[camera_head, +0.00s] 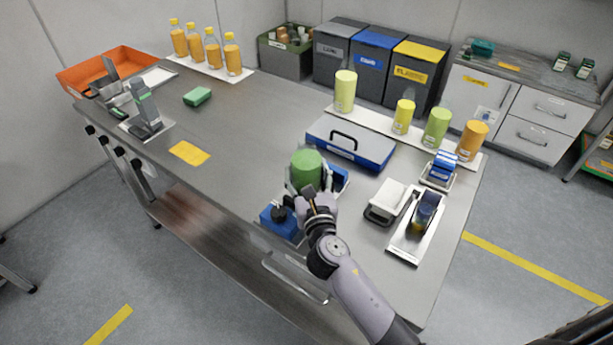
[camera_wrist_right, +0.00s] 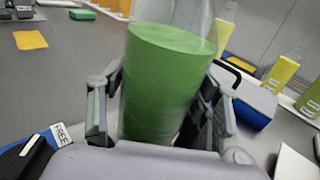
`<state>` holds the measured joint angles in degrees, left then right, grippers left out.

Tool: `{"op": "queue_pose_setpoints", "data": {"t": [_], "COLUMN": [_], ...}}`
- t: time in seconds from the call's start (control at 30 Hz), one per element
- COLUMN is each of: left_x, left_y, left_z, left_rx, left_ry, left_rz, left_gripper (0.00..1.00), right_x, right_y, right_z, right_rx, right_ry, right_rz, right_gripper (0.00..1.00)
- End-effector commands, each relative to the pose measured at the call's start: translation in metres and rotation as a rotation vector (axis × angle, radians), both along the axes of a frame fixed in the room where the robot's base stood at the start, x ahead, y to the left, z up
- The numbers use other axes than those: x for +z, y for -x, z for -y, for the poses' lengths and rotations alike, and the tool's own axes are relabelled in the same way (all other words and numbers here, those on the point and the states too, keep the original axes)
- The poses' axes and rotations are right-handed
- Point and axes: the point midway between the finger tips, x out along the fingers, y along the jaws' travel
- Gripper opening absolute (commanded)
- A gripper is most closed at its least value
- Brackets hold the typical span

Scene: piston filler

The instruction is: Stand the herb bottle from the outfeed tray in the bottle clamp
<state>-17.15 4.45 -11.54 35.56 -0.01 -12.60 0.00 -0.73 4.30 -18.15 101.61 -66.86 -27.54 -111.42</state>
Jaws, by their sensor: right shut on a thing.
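The herb bottle (camera_head: 306,167) is wide, with green contents and a clear upper part; it looks upright in the right wrist view (camera_wrist_right: 168,80). My right gripper (camera_head: 312,195) is shut on it, with a finger on each side in the wrist view (camera_wrist_right: 160,105). What looks like the bottle clamp has a blue block with a black knob (camera_head: 279,219) at the near table edge and a blue part behind the bottle. A blue part with a FREE label (camera_wrist_right: 60,134) shows lower left. The bottle's base is hidden, so I cannot tell whether it touches the clamp. My left gripper is not in view.
A blue case with a black handle (camera_head: 350,144) lies just behind the bottle. A white tray with a dark bottle (camera_head: 407,246) and a white-topped device (camera_head: 388,203) stand to the right. Several filled bottles stand on the back strip (camera_head: 380,127). The table's left middle is mostly clear.

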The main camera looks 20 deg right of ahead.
Motion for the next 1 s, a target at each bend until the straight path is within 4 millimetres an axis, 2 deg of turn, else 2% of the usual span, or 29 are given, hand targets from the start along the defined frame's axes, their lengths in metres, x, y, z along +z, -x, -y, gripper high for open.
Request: {"op": "queue_pose_setpoints", "data": {"t": [0.37,0.4,0.67,1.0], "left_x": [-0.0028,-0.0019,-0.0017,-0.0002], "left_y": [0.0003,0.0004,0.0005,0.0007], "left_z": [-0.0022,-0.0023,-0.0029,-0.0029], "left_rx": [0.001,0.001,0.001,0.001], "left_ry": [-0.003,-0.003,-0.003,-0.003], "left_rz": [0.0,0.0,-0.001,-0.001], "left_gripper": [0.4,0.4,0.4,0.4], "right_x": [-0.0013,-0.0026,-0.0024,-0.0003], "right_y": [-0.0006,-0.0002,-0.0001,-0.0002], "right_z": [-0.0001,0.0,0.0001,0.0001], "right_rx": [0.001,0.0,0.0,0.0], "right_ry": [0.001,0.0,0.0,0.0], "right_rz": [0.005,0.001,0.001,0.001], "right_gripper": [0.06,0.6,0.78,0.78]}}
